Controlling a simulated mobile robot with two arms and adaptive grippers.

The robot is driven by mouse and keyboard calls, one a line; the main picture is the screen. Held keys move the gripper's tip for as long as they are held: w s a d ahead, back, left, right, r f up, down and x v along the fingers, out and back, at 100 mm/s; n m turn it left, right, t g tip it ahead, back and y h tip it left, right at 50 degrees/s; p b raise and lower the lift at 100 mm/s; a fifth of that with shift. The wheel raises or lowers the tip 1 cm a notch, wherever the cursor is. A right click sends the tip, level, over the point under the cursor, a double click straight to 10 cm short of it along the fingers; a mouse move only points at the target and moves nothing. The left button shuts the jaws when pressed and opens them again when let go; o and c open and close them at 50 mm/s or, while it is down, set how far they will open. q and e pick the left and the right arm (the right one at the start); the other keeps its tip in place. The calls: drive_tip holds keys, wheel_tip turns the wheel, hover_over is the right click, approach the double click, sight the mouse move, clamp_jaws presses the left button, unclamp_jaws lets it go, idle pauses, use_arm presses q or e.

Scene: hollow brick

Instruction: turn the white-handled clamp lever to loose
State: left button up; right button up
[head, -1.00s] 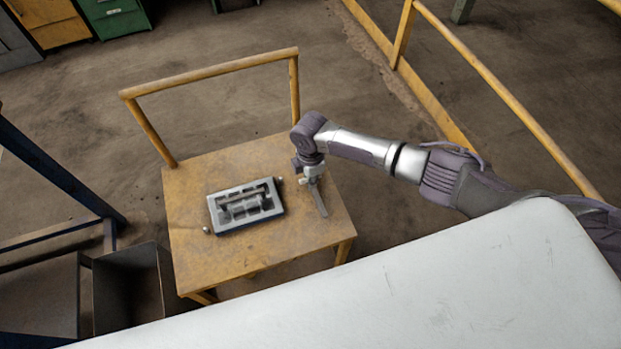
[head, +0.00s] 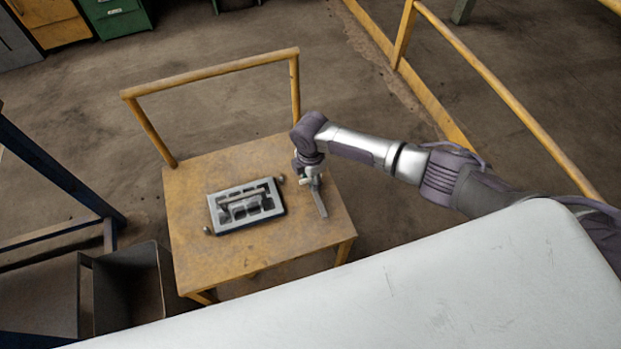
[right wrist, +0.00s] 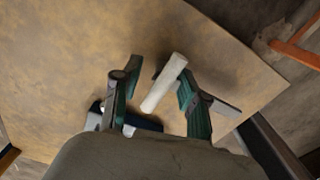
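The white handle of the clamp lever (right wrist: 164,84) shows in the right wrist view, tilted between the two fingers of my right gripper (right wrist: 157,88). The fingers stand apart. The handle lies close to the right finger, with a clear gap to the left one; whether it touches is hard to tell. In the head view my right gripper (head: 312,180) is low over the right side of the table, and a grey flat bar (head: 320,203) shows below it. The lever's pivot is hidden. My left gripper is not in view.
A grey metal mould (head: 246,206) with a knob at either end sits on the wooden table (head: 240,255), left of my right gripper. A yellow rail (head: 210,72) rises at the table's back. A white surface (head: 420,290) fills the foreground. The table's front is bare.

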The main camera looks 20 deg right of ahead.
wheel_tip(320, 180, up, 12)
idle(0.6)
idle(0.5)
